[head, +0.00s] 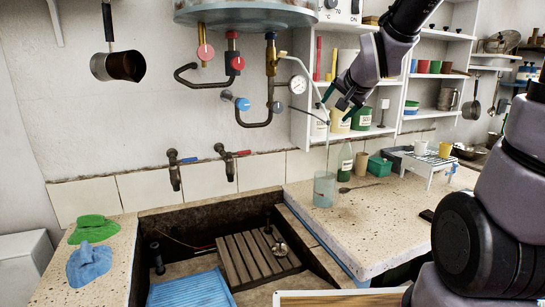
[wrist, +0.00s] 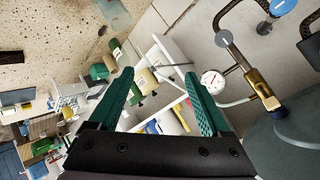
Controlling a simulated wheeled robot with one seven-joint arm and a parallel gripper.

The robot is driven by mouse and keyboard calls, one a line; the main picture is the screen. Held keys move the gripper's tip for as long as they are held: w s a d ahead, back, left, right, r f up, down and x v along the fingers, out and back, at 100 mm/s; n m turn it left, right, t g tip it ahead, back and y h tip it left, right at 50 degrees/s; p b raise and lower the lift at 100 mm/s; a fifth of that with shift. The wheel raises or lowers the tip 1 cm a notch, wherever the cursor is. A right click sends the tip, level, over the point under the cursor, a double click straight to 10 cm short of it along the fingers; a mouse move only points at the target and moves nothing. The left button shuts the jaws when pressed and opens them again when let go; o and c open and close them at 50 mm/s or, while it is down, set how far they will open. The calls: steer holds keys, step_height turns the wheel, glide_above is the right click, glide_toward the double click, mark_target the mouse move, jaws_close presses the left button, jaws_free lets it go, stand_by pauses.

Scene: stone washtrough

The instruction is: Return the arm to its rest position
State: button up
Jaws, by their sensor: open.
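My gripper (head: 344,106) hangs in the air in the head view, in front of the white wall shelf and above the right stone counter. In the wrist view its two green fingers (wrist: 165,95) stand wide apart with nothing between them. My arm comes down from the top right of the head view to the gripper. The gripper touches nothing that I can see.
A boiler (head: 245,12) with pipes and a gauge (head: 298,84) is left of my gripper. The shelf (head: 303,120) holds jars. Below are a glass container (head: 325,190), a green bottle (head: 345,160) and the counter (head: 375,225). The sunken trough (head: 185,225) holds a wooden rack (head: 258,258).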

steer(key=s+d+r+n+g, duration=0.1)
steer(key=s+d+r, duration=0.1)
steer(key=s, duration=0.8)
steer(key=s+d+r+n+g, duration=0.2)
steer(key=s+d, duration=0.3)
steer(key=s, duration=0.5)
steer(key=shift+s+r+g, duration=0.15)
steer(key=shift+s+g, duration=0.15)
steer(key=shift+s, duration=0.05)
